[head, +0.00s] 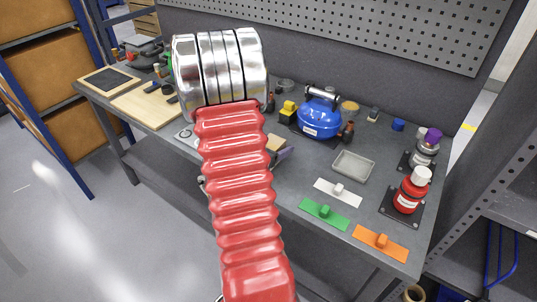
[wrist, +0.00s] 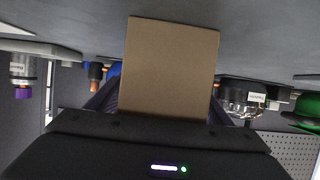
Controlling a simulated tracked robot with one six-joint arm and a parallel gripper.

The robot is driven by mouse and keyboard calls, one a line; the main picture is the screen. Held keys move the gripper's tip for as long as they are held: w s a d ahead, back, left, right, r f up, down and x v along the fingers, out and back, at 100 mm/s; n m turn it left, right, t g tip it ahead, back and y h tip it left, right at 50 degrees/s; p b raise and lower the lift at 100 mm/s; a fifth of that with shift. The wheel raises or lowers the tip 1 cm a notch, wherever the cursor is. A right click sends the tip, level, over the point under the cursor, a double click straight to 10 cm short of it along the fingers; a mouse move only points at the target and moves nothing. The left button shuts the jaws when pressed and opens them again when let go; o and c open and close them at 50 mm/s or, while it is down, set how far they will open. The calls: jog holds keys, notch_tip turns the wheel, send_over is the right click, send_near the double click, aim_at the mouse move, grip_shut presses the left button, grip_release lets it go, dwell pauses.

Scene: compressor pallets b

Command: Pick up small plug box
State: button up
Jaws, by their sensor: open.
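A plain brown box, which I take for the small plug box (wrist: 170,65), fills the middle of the wrist view. Its tan top also shows in the head view (head: 275,143), just right of my red arm. My gripper (wrist: 162,103) is open, with one dark finger on each side of the box's near end in the wrist view. I cannot tell whether the fingers touch it. In the head view my gripper (head: 282,156) is mostly hidden behind my arm, and only a dark purplish part shows beside the box.
A blue tank (head: 320,119) and a yellow part (head: 287,111) stand behind the box. A grey tray (head: 354,166) and white (head: 337,193), green (head: 324,215) and orange (head: 380,244) plates lie to the right. A red bottle (head: 408,195) stands near the grey bench's right end.

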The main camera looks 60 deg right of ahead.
jog(key=shift+c, duration=0.2)
jog(key=c, duration=1.4)
jog(key=shift+o, duration=0.2)
jog(key=shift+r, duration=0.1)
jog(key=shift+r, duration=4.95)
